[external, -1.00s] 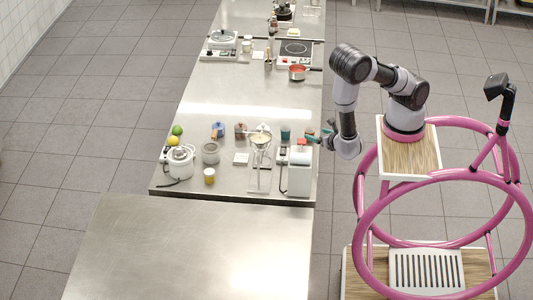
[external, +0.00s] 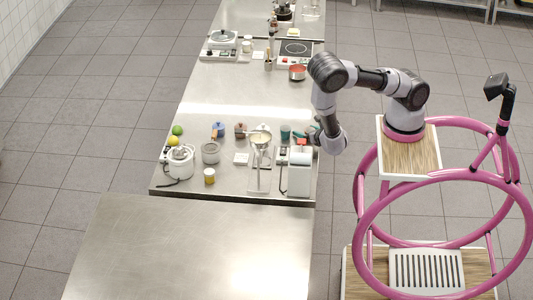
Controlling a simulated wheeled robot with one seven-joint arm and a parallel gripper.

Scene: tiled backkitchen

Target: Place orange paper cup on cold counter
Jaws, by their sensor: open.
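A small yellow-orange cup with a pale rim (external: 209,176) stands upright near the front edge of the long steel counter (external: 180,190); it looks like the orange paper cup, though it is small in the picture. My gripper (external: 309,134) is open over the right edge of that counter, near a white box-shaped appliance, well to the right of the cup. Its fingers are small and partly hidden by my wrist. A separate bare steel counter (external: 190,245) stands in front; I cannot tell which surface is the cold counter.
A white cooker (external: 180,163), a grey pot (external: 210,153), a metal stand with a bowl (external: 260,143), and a white appliance (external: 299,175) crowd around the cup. A red pan (external: 298,72) and hotplates are farther back. The front counter is empty.

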